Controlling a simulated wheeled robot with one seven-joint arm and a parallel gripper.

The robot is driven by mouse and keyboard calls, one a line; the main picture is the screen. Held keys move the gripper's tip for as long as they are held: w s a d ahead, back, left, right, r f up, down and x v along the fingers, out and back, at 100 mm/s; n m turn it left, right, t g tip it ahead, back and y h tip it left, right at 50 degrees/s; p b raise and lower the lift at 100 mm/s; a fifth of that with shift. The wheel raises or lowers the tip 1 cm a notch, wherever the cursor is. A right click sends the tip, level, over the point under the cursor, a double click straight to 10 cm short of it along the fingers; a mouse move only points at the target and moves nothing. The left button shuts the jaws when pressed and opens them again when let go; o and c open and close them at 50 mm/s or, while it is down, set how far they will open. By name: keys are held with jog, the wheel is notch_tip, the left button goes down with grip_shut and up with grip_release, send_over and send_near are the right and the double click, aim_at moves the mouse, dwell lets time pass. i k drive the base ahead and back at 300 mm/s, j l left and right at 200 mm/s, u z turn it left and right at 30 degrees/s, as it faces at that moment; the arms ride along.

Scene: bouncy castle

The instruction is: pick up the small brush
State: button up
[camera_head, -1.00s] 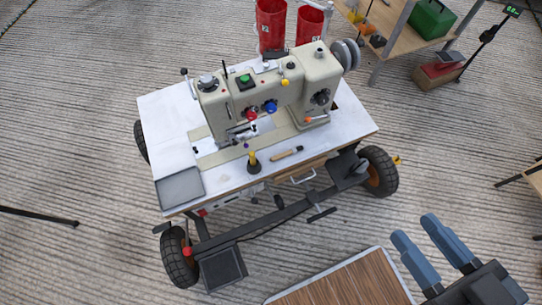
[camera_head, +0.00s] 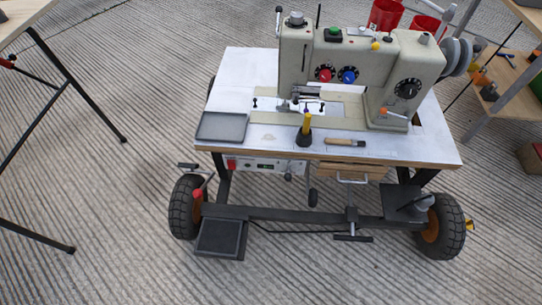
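The small brush (camera_head: 345,142) lies flat on the white top of the wheeled sewing table (camera_head: 400,146), near its front edge. It has a light wooden handle and a dark end pointing right. Just left of it stands a small dark holder with a yellow upright part (camera_head: 305,130). The large beige sewing machine (camera_head: 359,65) stands behind the brush. My gripper is not in view now.
A grey shallow tray (camera_head: 221,127) sits at the table's left front corner. Large black wheels (camera_head: 186,207) and a pedal frame stick out below. A black-legged table (camera_head: 55,90) stands at left, shelving (camera_head: 509,90) at right. Open ribbed floor lies in front.

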aim_at(327, 141)
jog(key=i+l, duration=0.15)
jog(key=i+l+u, duration=0.65)
jog(key=l, duration=0.25)
jog(key=k+u, duration=0.1)
jog(key=u, duration=0.9)
